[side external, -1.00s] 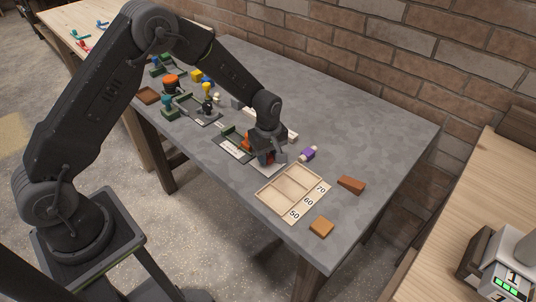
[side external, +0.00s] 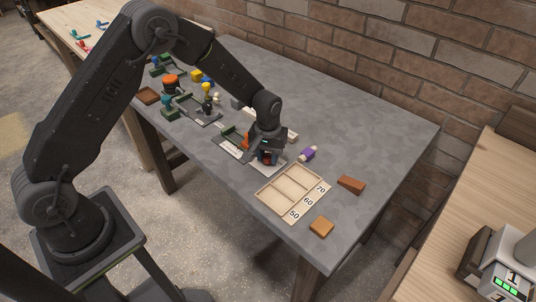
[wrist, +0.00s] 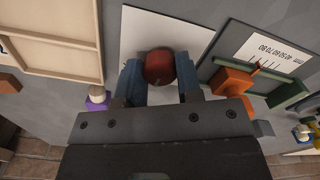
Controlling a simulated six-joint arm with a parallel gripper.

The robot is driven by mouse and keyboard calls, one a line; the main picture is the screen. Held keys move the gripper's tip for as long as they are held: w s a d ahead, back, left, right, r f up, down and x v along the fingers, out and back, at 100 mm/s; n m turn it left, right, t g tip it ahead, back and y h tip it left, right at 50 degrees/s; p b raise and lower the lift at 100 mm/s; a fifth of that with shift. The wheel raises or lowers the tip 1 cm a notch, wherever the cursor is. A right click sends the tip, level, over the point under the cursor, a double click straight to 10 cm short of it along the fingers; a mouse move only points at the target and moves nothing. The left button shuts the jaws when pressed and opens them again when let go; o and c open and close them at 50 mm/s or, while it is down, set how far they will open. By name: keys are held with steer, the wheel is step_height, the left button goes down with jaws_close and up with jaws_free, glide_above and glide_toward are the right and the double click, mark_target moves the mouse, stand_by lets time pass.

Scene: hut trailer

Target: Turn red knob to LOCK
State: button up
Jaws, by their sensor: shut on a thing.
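The red knob (wrist: 159,66) shows in the wrist view between the two blue-grey fingers of my gripper (wrist: 160,78). It stands over a white plate (wrist: 140,28). My gripper is shut on the knob, with one finger at each side of it. In the side external view my gripper (side external: 266,155) points down at the plate (side external: 270,170), and only a little red of the knob shows. Markings on the plate, including any LOCK label, are not readable here.
A wooden tray (side external: 263,196) marked 50, 60, 70 lies to the right. An orange slider (wrist: 232,82) on a scale plate is close beside my gripper. A purple piece (side external: 308,153) and brown blocks (side external: 351,185) lie nearby.

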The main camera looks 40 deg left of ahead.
mark_target(268, 156)
steer(key=m, duration=0.4)
steer(key=shift+m, duration=2.2)
steer(key=o, duration=0.9)
steer(key=shift+o, duration=0.2)
step_height(268, 156, up, 14)
